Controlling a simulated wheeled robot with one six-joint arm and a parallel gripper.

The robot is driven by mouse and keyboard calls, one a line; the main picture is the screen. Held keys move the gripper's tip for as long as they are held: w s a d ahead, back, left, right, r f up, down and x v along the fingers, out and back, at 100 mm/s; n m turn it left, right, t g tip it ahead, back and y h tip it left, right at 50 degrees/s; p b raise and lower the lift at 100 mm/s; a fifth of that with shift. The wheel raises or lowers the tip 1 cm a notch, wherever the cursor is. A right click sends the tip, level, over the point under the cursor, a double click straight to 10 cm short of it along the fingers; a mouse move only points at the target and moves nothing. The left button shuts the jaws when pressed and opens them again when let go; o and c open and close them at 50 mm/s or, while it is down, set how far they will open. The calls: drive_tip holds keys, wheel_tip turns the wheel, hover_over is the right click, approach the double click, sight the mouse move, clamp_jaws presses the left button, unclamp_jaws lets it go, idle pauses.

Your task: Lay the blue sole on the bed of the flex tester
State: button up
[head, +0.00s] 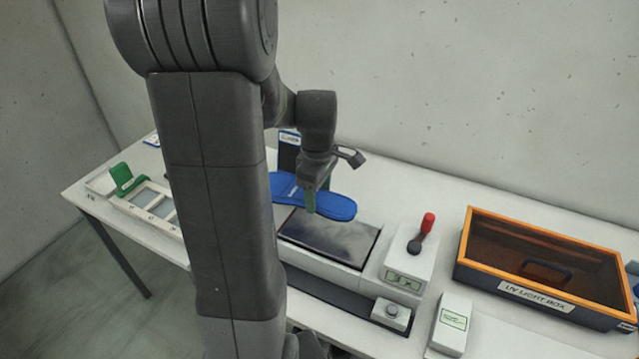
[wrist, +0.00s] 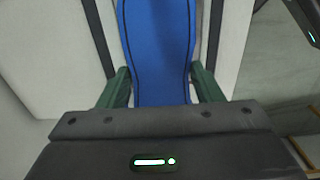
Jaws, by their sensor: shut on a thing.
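The blue sole (head: 335,207) is held flat in the air by my gripper (head: 318,200), above the back edge of a dark bed (head: 330,240) on a white machine in the head view. I take this machine to be the flex tester; its name is not readable. In the wrist view the sole (wrist: 158,45) runs up between the green fingers of my gripper (wrist: 158,90), which is shut on its sides.
Right of the bed stands a white unit (head: 408,262) with a red-topped lever (head: 427,223). An orange-framed UV light box (head: 545,265) is farther right. A small white box (head: 452,322) stands at the front. A tray with a green piece (head: 128,180) is at left.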

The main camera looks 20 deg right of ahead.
sight(319, 227)
drive_tip(key=shift+f+b, duration=3.05)
drive_tip(key=shift+f, duration=1.1)
drive_tip(key=o, duration=1.2)
drive_tip(key=shift+r, duration=0.1)
wheel_tip(319, 227, up, 14)
drive_tip(key=shift+f, duration=0.1)
drive_tip(key=shift+f, duration=0.1)
